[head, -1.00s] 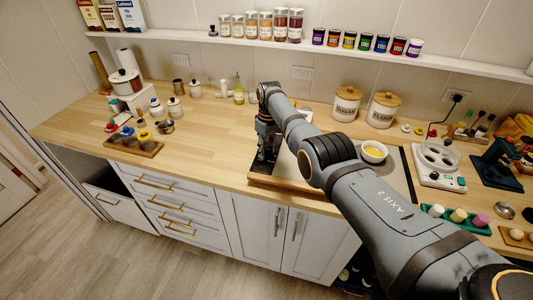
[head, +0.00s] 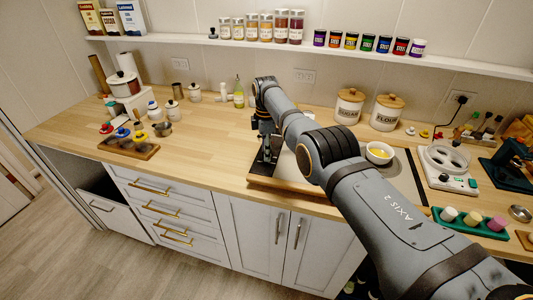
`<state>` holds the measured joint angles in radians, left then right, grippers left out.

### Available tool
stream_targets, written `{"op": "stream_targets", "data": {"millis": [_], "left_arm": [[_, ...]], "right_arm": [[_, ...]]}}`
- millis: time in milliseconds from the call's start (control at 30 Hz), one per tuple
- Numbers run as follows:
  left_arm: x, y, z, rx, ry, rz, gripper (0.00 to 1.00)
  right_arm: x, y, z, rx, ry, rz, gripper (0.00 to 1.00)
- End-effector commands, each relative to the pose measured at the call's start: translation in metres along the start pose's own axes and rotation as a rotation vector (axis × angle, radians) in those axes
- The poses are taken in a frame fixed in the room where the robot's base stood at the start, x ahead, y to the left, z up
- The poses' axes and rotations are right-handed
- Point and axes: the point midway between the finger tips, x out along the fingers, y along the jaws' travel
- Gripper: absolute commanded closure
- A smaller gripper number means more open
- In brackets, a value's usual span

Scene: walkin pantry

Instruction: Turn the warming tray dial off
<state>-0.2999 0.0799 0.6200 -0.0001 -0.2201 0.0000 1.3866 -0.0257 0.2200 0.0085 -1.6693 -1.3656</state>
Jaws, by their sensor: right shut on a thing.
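My right gripper (head: 262,168) points down at the left end of a low tray with a pale top and wooden front edge (head: 300,198), which looks like the warming tray. The gripper is shut, and its fingertips are low against that end. The dial is not clearly visible; the gripper covers the spot where it seems to be held. My right arm hides much of the tray's middle. A white bowl with yellow contents (head: 379,152) shows at its back right. My left gripper is out of view.
Sugar and flour canisters (head: 386,112) stand behind my arm. A white appliance with round wells (head: 447,166) and a green rack (head: 468,220) are to the right. A wooden board with coloured-topped items (head: 128,146) lies at the left. The counter (head: 205,145) between is clear.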

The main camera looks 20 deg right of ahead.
Motion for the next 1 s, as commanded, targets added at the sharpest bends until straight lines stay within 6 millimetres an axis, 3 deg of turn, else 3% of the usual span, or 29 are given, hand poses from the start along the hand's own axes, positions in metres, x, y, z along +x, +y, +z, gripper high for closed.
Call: {"op": "stream_targets", "data": {"millis": [400, 967, 1000], "left_arm": [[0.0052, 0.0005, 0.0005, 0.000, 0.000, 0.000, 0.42], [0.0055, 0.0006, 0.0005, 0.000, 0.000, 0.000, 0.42], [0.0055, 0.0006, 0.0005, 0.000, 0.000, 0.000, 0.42]], "right_arm": [[-0.0023, 0.0013, -0.0002, -0.186, -0.012, 0.006, 0.97], [-0.0028, 0.0013, -0.0004, -0.216, -0.014, 0.007, 0.97], [-0.0028, 0.0013, -0.0004, -0.215, -0.014, 0.007, 0.63]]}}
